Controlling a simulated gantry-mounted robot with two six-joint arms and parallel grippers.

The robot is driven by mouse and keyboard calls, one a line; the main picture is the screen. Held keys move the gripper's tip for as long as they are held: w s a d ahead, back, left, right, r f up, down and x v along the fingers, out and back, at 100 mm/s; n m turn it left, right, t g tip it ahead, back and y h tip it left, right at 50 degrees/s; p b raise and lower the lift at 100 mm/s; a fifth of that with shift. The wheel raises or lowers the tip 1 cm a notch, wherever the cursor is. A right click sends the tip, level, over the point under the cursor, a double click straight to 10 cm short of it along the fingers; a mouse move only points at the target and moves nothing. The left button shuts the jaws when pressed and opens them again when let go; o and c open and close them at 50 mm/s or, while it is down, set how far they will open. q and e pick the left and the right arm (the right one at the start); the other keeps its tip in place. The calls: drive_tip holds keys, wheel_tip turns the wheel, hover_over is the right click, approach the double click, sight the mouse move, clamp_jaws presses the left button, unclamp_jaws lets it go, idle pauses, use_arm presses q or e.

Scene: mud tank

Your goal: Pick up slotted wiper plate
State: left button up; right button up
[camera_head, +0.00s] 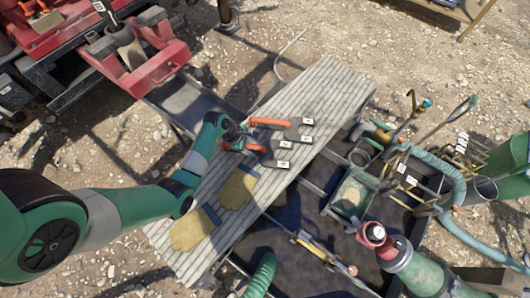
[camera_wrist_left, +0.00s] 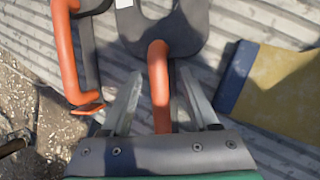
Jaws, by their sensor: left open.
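The slotted wiper plate (camera_head: 274,158) is a dark grey plate with an orange handle, lying on the grey slatted bench. In the left wrist view, its forked dark plate (camera_wrist_left: 185,38) lies at the top, with the curved handle running down toward me. My left gripper (camera_head: 243,145) is at its handle end. In the left wrist view, the open gripper (camera_wrist_left: 160,75) has one finger on each side of the orange handle. The fingers appear apart from it. My right gripper is not in view.
A second orange-handled tool (camera_head: 270,122) lies close beside the plate. Yellow work gloves (camera_head: 238,188) lie on the slatted bench (camera_head: 335,85) toward the front. A dark tank with a green bin (camera_head: 352,197), hoses and fittings is to the right. Red machinery (camera_head: 150,70) stands back left.

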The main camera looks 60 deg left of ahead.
use_arm(q)
clamp_jaws()
idle(0.3)
idle(1.1)
